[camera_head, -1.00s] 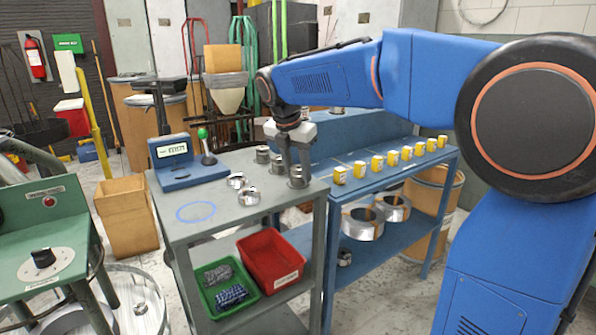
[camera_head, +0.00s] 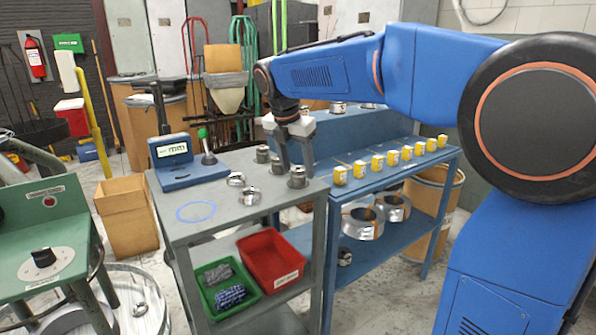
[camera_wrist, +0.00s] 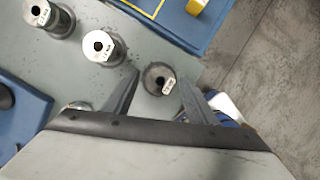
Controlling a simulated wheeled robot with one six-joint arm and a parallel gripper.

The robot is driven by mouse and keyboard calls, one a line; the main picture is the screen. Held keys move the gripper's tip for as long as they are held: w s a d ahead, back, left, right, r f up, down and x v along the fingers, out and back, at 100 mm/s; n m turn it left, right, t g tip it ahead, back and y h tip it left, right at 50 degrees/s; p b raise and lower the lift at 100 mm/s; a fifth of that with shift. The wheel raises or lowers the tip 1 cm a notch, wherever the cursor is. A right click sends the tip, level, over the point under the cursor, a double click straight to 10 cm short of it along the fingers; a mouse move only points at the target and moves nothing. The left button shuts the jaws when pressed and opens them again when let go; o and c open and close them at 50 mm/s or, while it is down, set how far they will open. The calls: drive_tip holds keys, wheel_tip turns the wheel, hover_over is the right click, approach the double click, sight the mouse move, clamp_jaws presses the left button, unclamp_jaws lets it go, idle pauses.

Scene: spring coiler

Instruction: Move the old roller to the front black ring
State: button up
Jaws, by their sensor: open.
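My gripper (camera_head: 296,168) is open just above the front roller, with nothing held. In the wrist view the front roller (camera_wrist: 158,78) shows from above, dark-rimmed, between the spread fingertips and apart from them. The middle roller (camera_wrist: 102,47) and back roller (camera_wrist: 48,17) have bright tops. I cannot make out a separate black ring under the front roller, nor tell which roller is old.
Two short metal rings (camera_head: 249,196) lie on the cart near a blue drawn circle (camera_head: 196,211). A blue gauge (camera_head: 174,160) stands at the cart's back left. Yellow blocks (camera_head: 377,161) line the blue bench on the right. Red (camera_head: 272,258) and green bins sit below.

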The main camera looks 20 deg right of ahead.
drive_tip(key=v, duration=1)
drive_tip(key=s+d+f+m+t+y, duration=0.1)
drive_tip(key=s+d+f+m, duration=0.2)
drive_tip(key=s+f+m, duration=0.5)
drive_tip(key=s+d+f+m, duration=0.3)
drive_tip(key=s+f+m, duration=0.6)
drive_tip(key=s, duration=0.3)
drive_tip(key=s+d+f+m+t+y, duration=0.1)
drive_tip(key=s+d+f+m, duration=0.2)
drive_tip(key=s+f+m, duration=0.5)
drive_tip(key=s+m, duration=0.1)
drive_tip(key=s, duration=0.2)
drive_tip(key=shift+d+f+t+y, duration=0.25)
drive_tip(key=shift+d+t+y, duration=0.05)
